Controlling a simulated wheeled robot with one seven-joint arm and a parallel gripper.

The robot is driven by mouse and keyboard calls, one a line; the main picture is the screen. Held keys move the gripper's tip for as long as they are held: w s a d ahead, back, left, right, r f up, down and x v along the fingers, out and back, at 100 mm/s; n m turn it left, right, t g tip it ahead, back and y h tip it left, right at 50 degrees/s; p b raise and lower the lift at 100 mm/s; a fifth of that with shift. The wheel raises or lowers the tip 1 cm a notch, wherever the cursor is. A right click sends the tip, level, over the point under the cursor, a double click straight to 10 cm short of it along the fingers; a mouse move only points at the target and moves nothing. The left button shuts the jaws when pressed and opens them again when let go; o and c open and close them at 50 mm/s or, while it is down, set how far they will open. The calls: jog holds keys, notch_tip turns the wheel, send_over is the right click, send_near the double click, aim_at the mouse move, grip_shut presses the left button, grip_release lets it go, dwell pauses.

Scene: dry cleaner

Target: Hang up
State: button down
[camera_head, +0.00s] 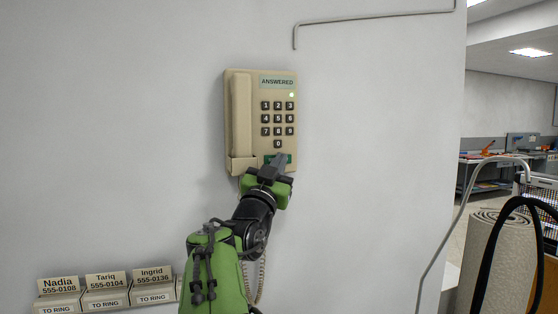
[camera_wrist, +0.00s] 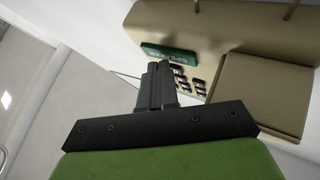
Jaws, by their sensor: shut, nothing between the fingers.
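A beige wall phone (camera_head: 262,122) hangs on the white wall. Dark number keys (camera_head: 278,118) fill the front. A green button (camera_head: 290,158) at the bottom is partly hidden by my gripper (camera_head: 279,159). In the wrist view, my shut, empty fingers (camera_wrist: 159,69) are close to the green button (camera_wrist: 168,53); whether they touch is unclear.
Name cards with "TO RING" labels (camera_head: 105,291) stand at lower left, beside my arm. A bent metal rod (camera_head: 370,17) is on the wall above right. A carpet roll (camera_head: 495,255) stands at right. The wall right of the phone is clear.

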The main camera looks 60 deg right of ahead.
jog(key=shift+a+r, duration=0.1)
jog(key=shift+r, duration=0.15)
jog(key=shift+s+f+b, duration=0.1)
jog(key=shift+f+b, duration=0.15)
jog(key=shift+b, duration=0.4)
jog(key=shift+s+a, duration=0.15)
jog(key=shift+s, duration=0.05)
jog(key=s+a+b, duration=0.3)
jog(key=shift+s+a, duration=0.2)
jog(key=shift+a, duration=0.05)
dwell(0.5)
